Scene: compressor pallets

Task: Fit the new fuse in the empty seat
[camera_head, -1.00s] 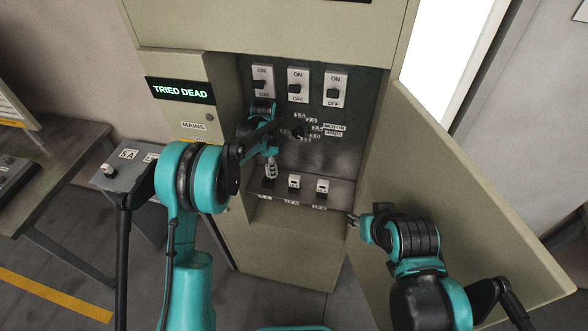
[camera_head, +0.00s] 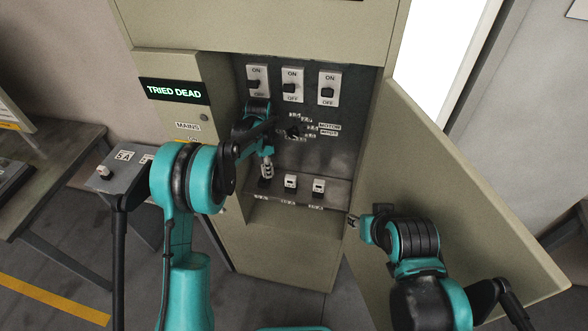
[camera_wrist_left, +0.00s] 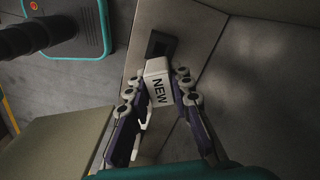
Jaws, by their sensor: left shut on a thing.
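My left gripper (camera_head: 267,168) is in the open cabinet, above the left end of the ledge. In the left wrist view its fingers (camera_wrist_left: 160,104) are shut on a white fuse marked NEW (camera_wrist_left: 158,88). A dark square seat (camera_wrist_left: 161,45) lies just beyond the fuse's far end; I cannot tell whether they touch. In the head view the seat (camera_head: 263,183) shows dark below the gripper. Two white fuses, a middle one (camera_head: 290,182) and a right one (camera_head: 318,186), stand to its right. My right gripper (camera_head: 354,221) is by the cabinet's right edge; its jaw state is unclear.
The cabinet door (camera_head: 470,190) stands open at the right. Three ON/OFF switches (camera_head: 292,85) and a rotary knob (camera_head: 293,132) are on the back panel. A lit TRIED DEAD sign (camera_head: 174,91) is at the left. A grey box (camera_head: 122,172) stands left of my left arm.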

